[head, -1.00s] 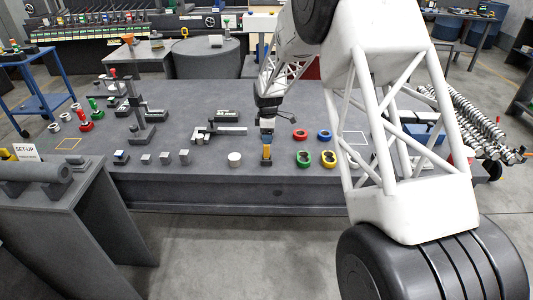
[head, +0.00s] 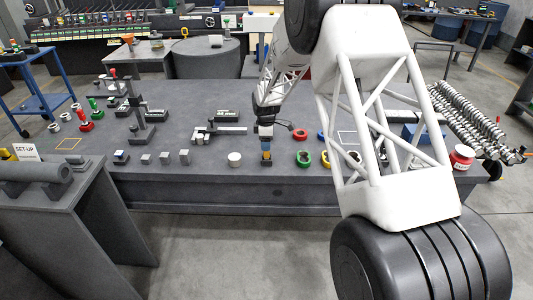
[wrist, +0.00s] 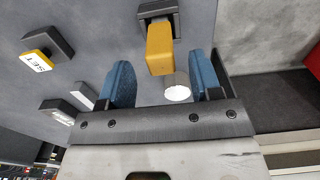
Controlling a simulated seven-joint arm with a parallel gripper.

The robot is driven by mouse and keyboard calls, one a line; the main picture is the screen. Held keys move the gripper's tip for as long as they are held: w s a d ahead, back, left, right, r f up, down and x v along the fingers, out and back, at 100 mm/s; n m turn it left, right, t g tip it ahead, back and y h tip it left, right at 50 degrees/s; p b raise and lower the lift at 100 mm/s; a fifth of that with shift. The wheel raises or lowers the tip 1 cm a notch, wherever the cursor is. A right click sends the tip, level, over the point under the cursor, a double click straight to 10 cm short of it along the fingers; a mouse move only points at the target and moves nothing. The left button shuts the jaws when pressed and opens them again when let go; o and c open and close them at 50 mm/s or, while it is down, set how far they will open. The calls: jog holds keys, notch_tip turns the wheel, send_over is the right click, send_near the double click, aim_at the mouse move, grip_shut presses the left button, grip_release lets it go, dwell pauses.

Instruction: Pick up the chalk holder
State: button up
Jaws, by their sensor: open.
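A yellow upright block on a dark base, which I take to be the chalk holder (head: 266,156), stands near the front edge of the workbench. It also shows in the wrist view (wrist: 160,50), its yellow part pointing towards my gripper. My gripper (head: 266,143) is open directly above it, with its blue fingers pointing down. In the wrist view, the open fingers (wrist: 160,68) lie left and right of the yellow block's near end, with gaps on both sides. I cannot tell whether the fingertips reach down past its top.
A white cylinder (head: 234,159) stands left of the holder, with several grey cubes (head: 184,157) further left. A dark clamp-like tool (head: 215,131) lies behind. My arm hides part of the bench's right side.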

aim_at(267, 153)
jog(key=shift+f, duration=0.1)
jog(key=shift+d+f, duration=0.1)
jog(key=shift+f, duration=2.45)
jog(key=shift+c, duration=0.3)
jog(key=c, duration=0.9)
